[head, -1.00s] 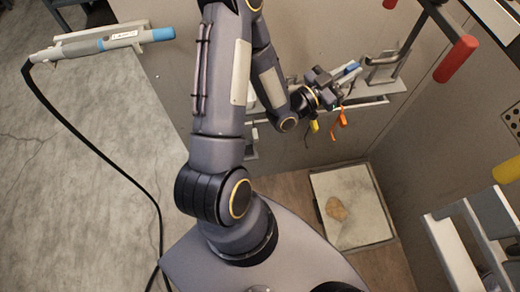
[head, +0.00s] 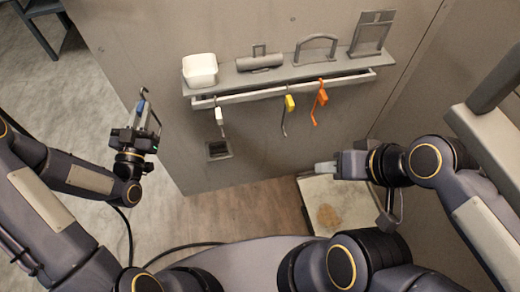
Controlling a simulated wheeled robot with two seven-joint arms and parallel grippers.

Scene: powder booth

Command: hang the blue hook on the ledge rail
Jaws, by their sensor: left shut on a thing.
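The ledge rail (head: 345,80) is a pale bar along the front of the grey wall ledge. A white hook (head: 219,118), a yellow hook (head: 289,103) and an orange hook (head: 320,98) hang from it, spaced apart. My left gripper (head: 142,118) is left of the rail, apart from it. It is shut on a thin hook (head: 143,93) whose grey bent tip points up. I take this to be the blue hook, but its colour is barely visible and the jaws hide part of it. My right gripper (head: 325,169) is low at the right, away from the rail; its opening is unclear.
The ledge (head: 240,80) carries a white tub (head: 200,70), a grey roller-like piece (head: 260,60), a grey arched handle (head: 316,48) and a grey frame (head: 371,33). A pale floor panel (head: 345,205) with a brown patch lies below my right gripper. The rail has bare stretches between hooks.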

